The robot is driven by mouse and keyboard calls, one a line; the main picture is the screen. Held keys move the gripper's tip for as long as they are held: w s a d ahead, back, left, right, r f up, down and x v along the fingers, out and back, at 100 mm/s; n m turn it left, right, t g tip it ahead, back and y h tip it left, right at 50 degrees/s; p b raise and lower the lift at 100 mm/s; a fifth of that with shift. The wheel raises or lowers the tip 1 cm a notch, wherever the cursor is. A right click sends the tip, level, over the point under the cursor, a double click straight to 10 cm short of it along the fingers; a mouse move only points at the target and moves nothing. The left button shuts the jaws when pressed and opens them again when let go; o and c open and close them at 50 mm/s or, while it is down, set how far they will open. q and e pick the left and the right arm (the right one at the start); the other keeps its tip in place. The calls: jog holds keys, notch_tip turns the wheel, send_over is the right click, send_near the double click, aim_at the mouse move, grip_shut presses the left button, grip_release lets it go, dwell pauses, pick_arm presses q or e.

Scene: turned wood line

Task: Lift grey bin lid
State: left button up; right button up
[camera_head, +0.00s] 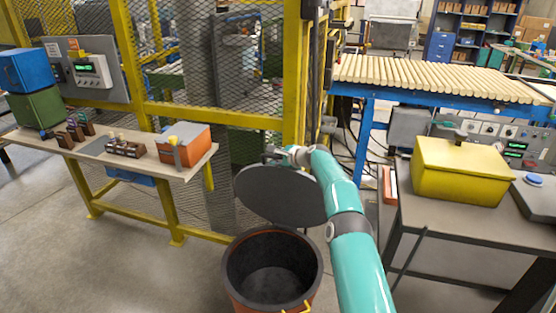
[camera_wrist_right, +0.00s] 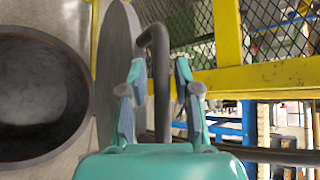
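The grey bin lid (camera_head: 280,195) is a dark round disc. It is tilted steeply, up off the bin and behind its rim. The bin (camera_head: 233,284) is open, reddish-orange outside with a dark rim and an empty-looking dark inside. In the right wrist view the lid (camera_wrist_right: 117,70) stands edge-on beside the bin's opening (camera_wrist_right: 85,95). My right gripper (camera_head: 280,154) is at the lid's upper edge. My left gripper is not in view.
A yellow mesh fence (camera_head: 215,118) stands close behind the lid. A wooden bench (camera_head: 130,165) with boxes is at the left. A grey table (camera_head: 450,218) with a yellow bin (camera_head: 455,172) is at the right, near my right arm. Open floor lies left of the bin.

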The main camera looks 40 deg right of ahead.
jog(key=shift+s+d, duration=0.25)
jog(key=shift+r, duration=0.1)
jog(key=shift+s+r, duration=0.2)
jog(key=shift+s, duration=0.2)
jog(key=v, duration=1.1)
jog(key=shift+a+f, duration=0.1)
